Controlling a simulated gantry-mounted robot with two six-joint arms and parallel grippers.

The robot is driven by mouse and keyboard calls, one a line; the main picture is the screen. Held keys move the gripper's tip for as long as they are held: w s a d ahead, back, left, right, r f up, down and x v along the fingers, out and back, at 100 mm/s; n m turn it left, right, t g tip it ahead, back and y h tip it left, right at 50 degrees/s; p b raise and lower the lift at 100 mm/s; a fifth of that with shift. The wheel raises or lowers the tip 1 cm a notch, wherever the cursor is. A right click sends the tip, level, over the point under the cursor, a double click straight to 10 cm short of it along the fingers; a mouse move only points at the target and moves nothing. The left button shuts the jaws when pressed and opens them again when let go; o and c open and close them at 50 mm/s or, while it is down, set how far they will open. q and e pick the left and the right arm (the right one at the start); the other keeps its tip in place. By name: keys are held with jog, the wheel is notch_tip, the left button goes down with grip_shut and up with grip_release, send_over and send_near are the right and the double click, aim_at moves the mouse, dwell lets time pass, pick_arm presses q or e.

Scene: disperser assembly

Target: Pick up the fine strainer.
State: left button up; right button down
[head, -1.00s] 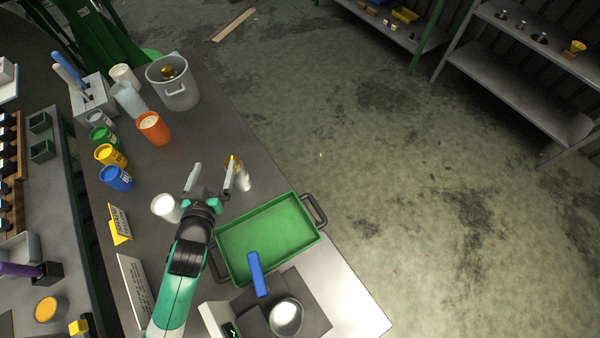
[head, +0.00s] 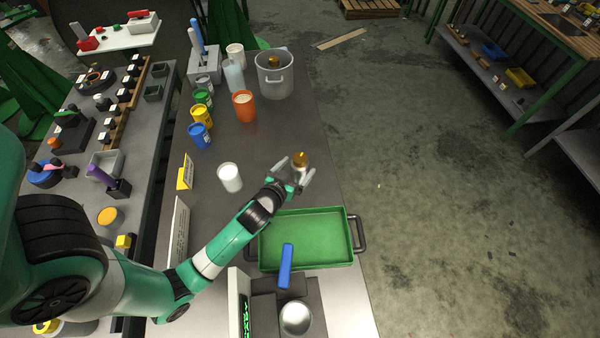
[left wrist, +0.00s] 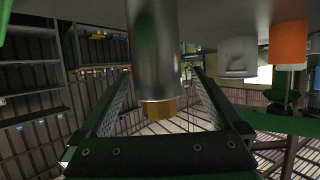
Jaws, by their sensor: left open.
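A metal cylinder with a gold-coloured top (head: 301,158) stands on the dark table above the green tray. I take it for the fine strainer, but its mesh does not show. My left gripper (head: 293,171) is open, its two fingers pointing toward the cylinder and partly hiding its lower body. In the left wrist view the cylinder (left wrist: 156,60) appears with its gold end down, in the gap between the two spread fingers (left wrist: 160,108). I cannot tell whether a finger touches it. My right gripper is not in view.
The green tray (head: 305,240) with dark handles lies just below the gripper. A white cup (head: 230,177) stands to the left. Coloured cans, an orange cup (head: 244,106) and a grey pot (head: 274,80) stand farther back. A blue handle (head: 286,266) overlaps the tray's near edge.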

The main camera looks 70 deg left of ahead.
pick_arm(q)
jog(key=x, duration=0.4)
jog(key=shift+w+a+r+b, duration=0.15)
jog(key=shift+w+a+b, duration=0.05)
jog(key=shift+w+b, duration=0.25)
grip_shut()
jog(key=shift+r, duration=0.15)
